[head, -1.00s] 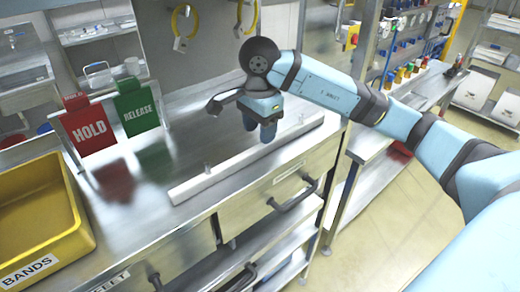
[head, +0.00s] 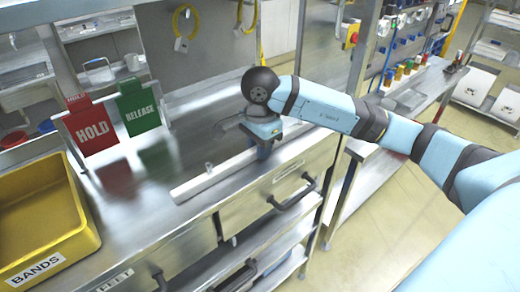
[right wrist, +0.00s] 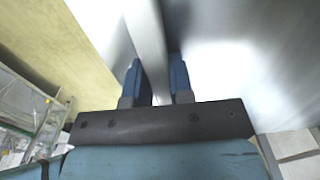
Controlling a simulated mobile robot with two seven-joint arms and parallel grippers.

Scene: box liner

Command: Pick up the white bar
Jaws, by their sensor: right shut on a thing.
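The white bar (head: 207,178) lies along the front edge of the metal counter in the head view, with a small peg standing on it near its left end. My right gripper (head: 263,150) reaches down onto the bar right of its middle. In the right wrist view, the bar (right wrist: 147,35) runs between the two blue fingers of the right gripper (right wrist: 156,80), which is shut on it. From these views I cannot tell whether the bar is lifted off the counter. My left gripper is not in view.
A red HOLD sign (head: 93,130) and a green RELEASE sign (head: 139,108) stand at the back left of the counter. A yellow BANDS bin (head: 85,240) sits at the left. Drawer handles (head: 292,197) stick out below the front edge.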

